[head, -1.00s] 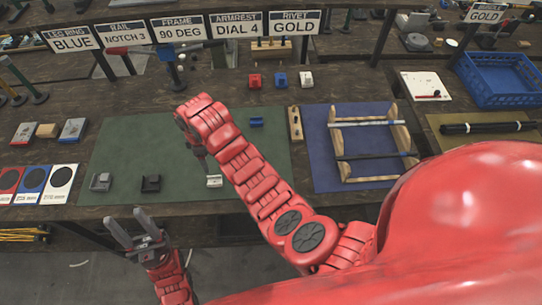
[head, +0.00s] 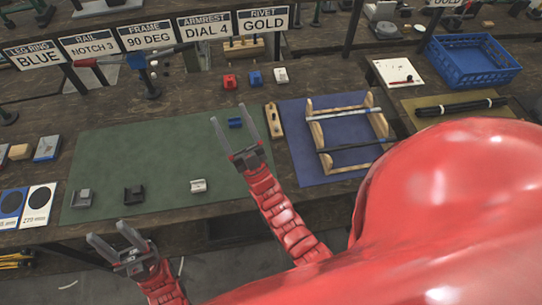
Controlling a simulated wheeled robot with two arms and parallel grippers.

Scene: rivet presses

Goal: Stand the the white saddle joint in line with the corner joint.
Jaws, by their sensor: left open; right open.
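A small white joint (head: 198,185) stands on the front part of the green mat (head: 150,150), at the right end of a loose row with a black joint (head: 134,194) and a grey joint (head: 82,198). I cannot tell for sure which piece is the corner joint. A small blue piece (head: 235,123) lies farther back on the mat, seen between the fingers of my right gripper (head: 228,112). That gripper is open and empty, raised over the mat's right side. My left gripper (head: 108,231) is open and empty in front of the table edge.
Red (head: 229,81), blue (head: 255,78) and white (head: 280,75) blocks stand behind the mat. A wooden strip (head: 273,120) and a blue mat (head: 300,150) with a wooden rack (head: 316,128) lie to the right. Signs (head: 149,37) line the back. The mat's middle is clear.

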